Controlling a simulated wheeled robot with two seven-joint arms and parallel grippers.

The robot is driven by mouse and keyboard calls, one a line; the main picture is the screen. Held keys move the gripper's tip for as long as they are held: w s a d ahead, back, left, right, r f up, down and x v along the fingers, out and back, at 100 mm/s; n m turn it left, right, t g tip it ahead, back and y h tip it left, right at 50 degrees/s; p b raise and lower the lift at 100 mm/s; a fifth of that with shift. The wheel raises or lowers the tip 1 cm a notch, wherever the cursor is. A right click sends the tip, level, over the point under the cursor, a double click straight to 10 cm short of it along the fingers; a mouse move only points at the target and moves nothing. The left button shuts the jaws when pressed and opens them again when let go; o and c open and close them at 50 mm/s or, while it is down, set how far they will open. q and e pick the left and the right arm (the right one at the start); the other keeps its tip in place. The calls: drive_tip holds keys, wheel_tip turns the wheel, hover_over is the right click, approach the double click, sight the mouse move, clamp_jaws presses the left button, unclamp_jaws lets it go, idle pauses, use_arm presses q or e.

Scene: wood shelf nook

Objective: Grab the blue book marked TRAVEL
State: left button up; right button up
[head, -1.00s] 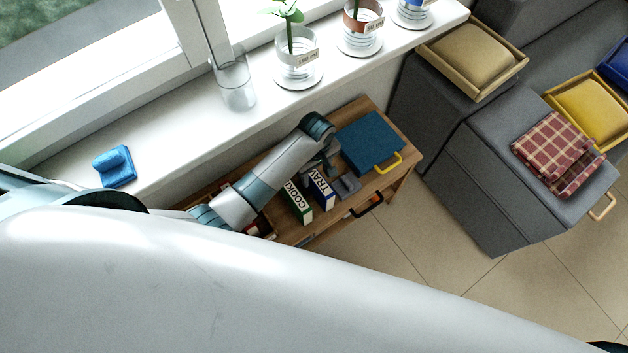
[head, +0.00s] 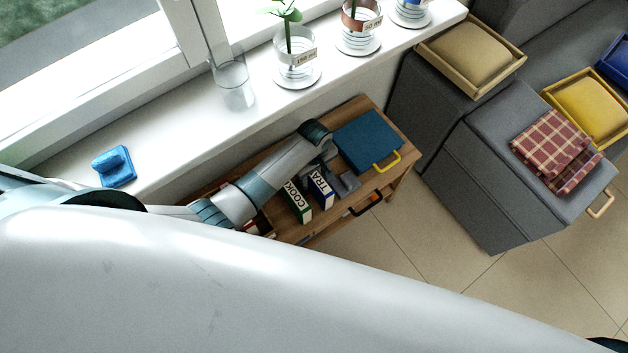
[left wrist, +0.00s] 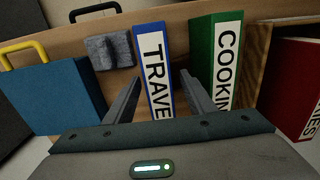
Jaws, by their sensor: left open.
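The blue TRAVEL book (head: 321,190) stands upright on the wooden shelf unit, with its white label facing out. In the left wrist view the TRAVEL book (left wrist: 153,72) is in the middle, with its lower part cut off by my gripper body. My left gripper (left wrist: 160,72) is open, one finger at each side of that spine, the right one by the gap toward the green book. I cannot tell how deep the fingers reach. In the head view my left gripper (head: 328,163) is over the book's rear end and partly hides it. My right gripper is not in view.
The green COOKING book (left wrist: 216,60) stands close at the right, a dark red book (left wrist: 292,85) beyond it. A grey block (left wrist: 110,50) and a blue case (left wrist: 50,105) with a yellow handle lie left. The window sill (head: 185,135) runs behind the shelf unit (head: 405,135).

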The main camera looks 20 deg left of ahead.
use_arm(q)
drive_tip(key=shift+w+a+f, duration=0.1)
drive_tip(key=shift+f, duration=1.85)
drive_tip(key=shift+c, duration=0.3)
clamp_jaws()
drive_tip(key=shift+r, duration=0.15)
drive_tip(key=shift+r, duration=0.5)
drive_tip(key=r, duration=0.3)
drive_tip(key=shift+d, duration=0.35)
drive_tip(key=s+d+r+b, duration=0.1)
drive_tip(key=s+d+r, duration=0.1)
drive_tip(key=d+r, duration=0.4)
drive_tip(key=d, duration=0.4)
drive_tip(key=shift+s+d+r+b, duration=0.3)
drive_tip(key=shift+d+r+b, duration=0.05)
drive_tip(key=shift+r+b, duration=0.05)
